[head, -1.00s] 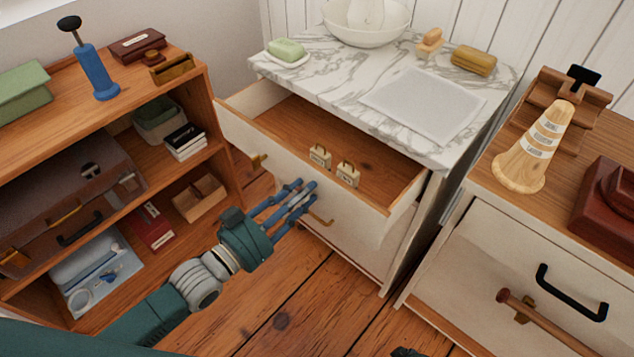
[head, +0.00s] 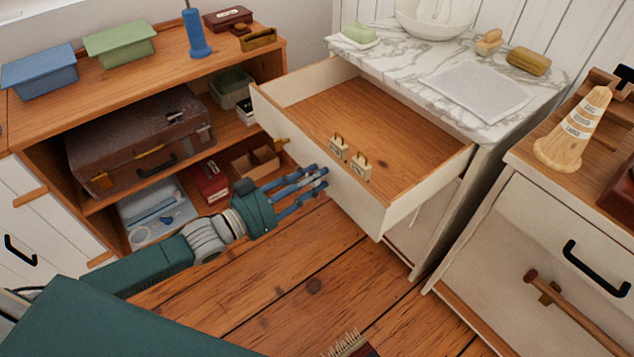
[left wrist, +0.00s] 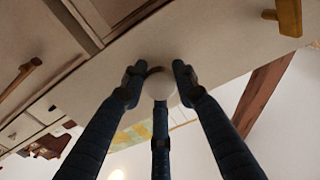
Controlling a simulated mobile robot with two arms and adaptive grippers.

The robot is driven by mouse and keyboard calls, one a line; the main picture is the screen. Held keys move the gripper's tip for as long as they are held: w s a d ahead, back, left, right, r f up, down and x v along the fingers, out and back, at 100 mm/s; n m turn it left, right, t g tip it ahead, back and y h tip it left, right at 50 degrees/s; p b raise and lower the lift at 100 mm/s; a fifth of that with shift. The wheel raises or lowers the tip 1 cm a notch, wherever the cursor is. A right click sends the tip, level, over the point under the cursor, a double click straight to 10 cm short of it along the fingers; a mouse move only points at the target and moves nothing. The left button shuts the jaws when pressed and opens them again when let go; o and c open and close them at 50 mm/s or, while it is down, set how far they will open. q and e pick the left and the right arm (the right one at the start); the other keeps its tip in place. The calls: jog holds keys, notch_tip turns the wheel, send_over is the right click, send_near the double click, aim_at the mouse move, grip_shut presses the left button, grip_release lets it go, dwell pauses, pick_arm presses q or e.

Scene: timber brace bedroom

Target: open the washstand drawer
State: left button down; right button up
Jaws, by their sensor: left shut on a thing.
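The washstand drawer (head: 345,125) is pulled well out from under the marble top. Its inside is bare wood except for two small cream padlock-like items (head: 360,167) near the front. My left gripper (head: 318,178) is at the outside of the cream drawer front (head: 350,200), with its fingers closed together. In the left wrist view, the fingertips (left wrist: 158,80) close around a small handle against the pale drawer front (left wrist: 190,40); the fingers hide most of that handle. The drawer's other handle (head: 281,147) is brass-coloured and free, at the left. My right gripper is out of view.
A shelf unit (head: 160,75) with a suitcase and boxes stands at the left, close to my left arm. A cabinet (head: 545,225) with a black handle stands at the right. A brush (head: 350,345) shows at the bottom edge.

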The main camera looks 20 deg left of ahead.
pick_arm(q)
jog(key=shift+w+a+r, duration=0.1)
jog(key=shift+r, duration=0.4)
jog(key=c, duration=1.5)
grip_release()
jog(key=shift+o, duration=0.7)
jog(key=shift+f, duration=0.1)
jog(key=shift+s+f, duration=0.2)
jog(key=v, duration=1.2)
jog(key=shift+w+r, duration=0.1)
